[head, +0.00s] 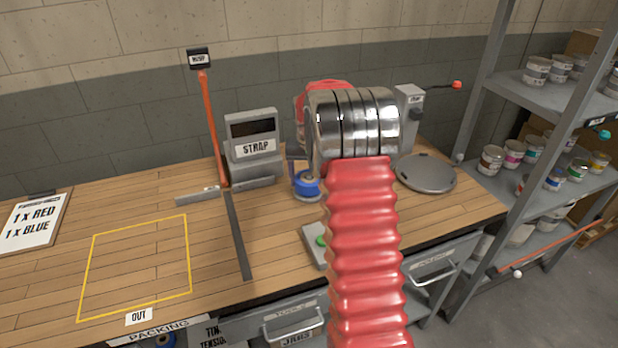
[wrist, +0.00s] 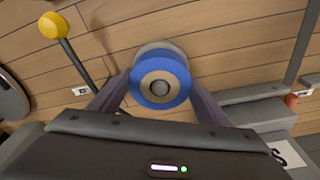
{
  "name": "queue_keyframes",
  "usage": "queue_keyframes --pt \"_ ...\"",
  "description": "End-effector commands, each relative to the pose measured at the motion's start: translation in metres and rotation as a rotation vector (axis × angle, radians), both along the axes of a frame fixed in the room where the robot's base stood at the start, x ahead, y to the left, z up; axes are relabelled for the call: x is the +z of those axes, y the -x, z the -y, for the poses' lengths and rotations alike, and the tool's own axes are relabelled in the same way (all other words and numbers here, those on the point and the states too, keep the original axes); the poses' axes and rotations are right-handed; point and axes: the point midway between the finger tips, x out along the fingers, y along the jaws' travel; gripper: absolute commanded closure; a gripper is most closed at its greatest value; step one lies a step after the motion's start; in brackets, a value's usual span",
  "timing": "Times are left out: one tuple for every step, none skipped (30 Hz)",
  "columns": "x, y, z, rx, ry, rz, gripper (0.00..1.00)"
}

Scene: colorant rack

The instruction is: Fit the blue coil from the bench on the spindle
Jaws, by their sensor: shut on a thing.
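The blue coil (head: 306,187) shows at the middle of the bench in the head view, just left of my arm. In the wrist view the blue coil (wrist: 178,72) is face-on, with a tan ring and a grey round centre. My gripper (wrist: 160,92) is shut on it, one dark finger on each side. A pale grey round edge shows behind the coil; I cannot tell whether it is part of the coil or a thing under it. I cannot make out the spindle for sure. My arm hides part of the bench in the head view.
The STRAP machine (head: 254,145) and a red post (head: 212,130) stand left of the coil. A grey round plate (head: 427,173) lies right. A yellow-knobbed lever (wrist: 52,25) is near the coil. The yellow-outlined area (head: 140,265) is empty. A can rack (head: 545,100) stands right.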

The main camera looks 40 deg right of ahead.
Motion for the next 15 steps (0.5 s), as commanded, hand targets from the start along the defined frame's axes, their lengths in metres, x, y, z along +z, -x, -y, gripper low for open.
queue_keyframes --pt "-0.0008 0.0000 0.0000 0.000 0.000 0.000 0.57" --pt "-0.0012 -0.0001 0.0000 0.000 0.000 0.000 0.57" --pt "-0.0019 -0.0001 0.0001 0.000 0.000 0.000 0.57" --pt "-0.0024 0.0000 0.0000 0.000 0.000 0.000 0.57" --pt "-0.0029 0.0000 0.0000 0.000 0.000 0.000 0.57" --pt "-0.0036 0.0000 0.0000 0.000 0.000 0.000 0.57" --pt "-0.0041 0.0000 0.0000 0.000 0.000 0.000 0.57" --pt "-0.0046 -0.0001 0.0001 0.000 0.000 0.000 0.57" --pt "-0.0052 -0.0001 0.0001 0.000 0.000 0.000 0.57" --pt "-0.0057 -0.0001 0.0001 0.000 0.000 0.000 0.57" --pt "-0.0063 -0.0001 0.0001 0.000 0.001 0.001 0.57" --pt "-0.0070 -0.0001 0.0001 0.000 0.001 0.001 0.57" --pt "-0.0075 -0.0002 0.0001 0.000 0.001 0.001 0.57" --pt "-0.0079 -0.0002 0.0002 0.000 0.001 0.001 0.57" --pt "-0.0086 -0.0002 0.0002 0.000 0.001 0.001 0.57"
